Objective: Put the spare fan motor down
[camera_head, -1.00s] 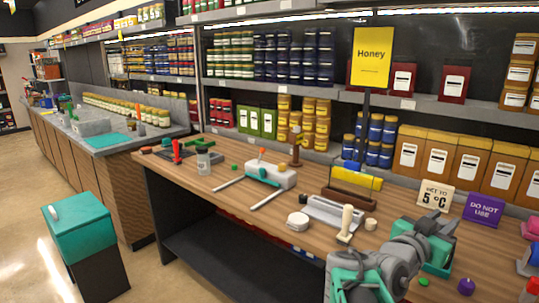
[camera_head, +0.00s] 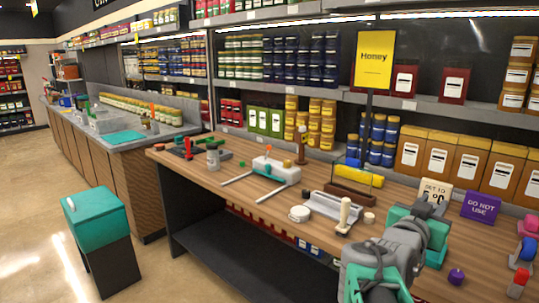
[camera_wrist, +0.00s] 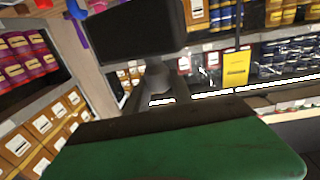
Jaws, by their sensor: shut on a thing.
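My gripper (camera_head: 428,212) is at the right of the wooden table (camera_head: 245,205), over its right part, in front of the white temperature sign. It is shut on a small grey part, which I take to be the spare fan motor (camera_wrist: 157,80). In the wrist view this part sits between a dark block at the top and a broad green piece at the bottom, and much of it is hidden. In the head view my arm and gripper largely hide it, and its height above the table is hard to tell.
A purple ball (camera_head: 456,277), a purple sign (camera_head: 481,207) and the white sign (camera_head: 436,193) stand close to my gripper. A grey tray (camera_head: 331,211), a cream-handled tool (camera_head: 344,214) and a white round container (camera_head: 299,214) lie left of it. The table's front-left stretch is clearer.

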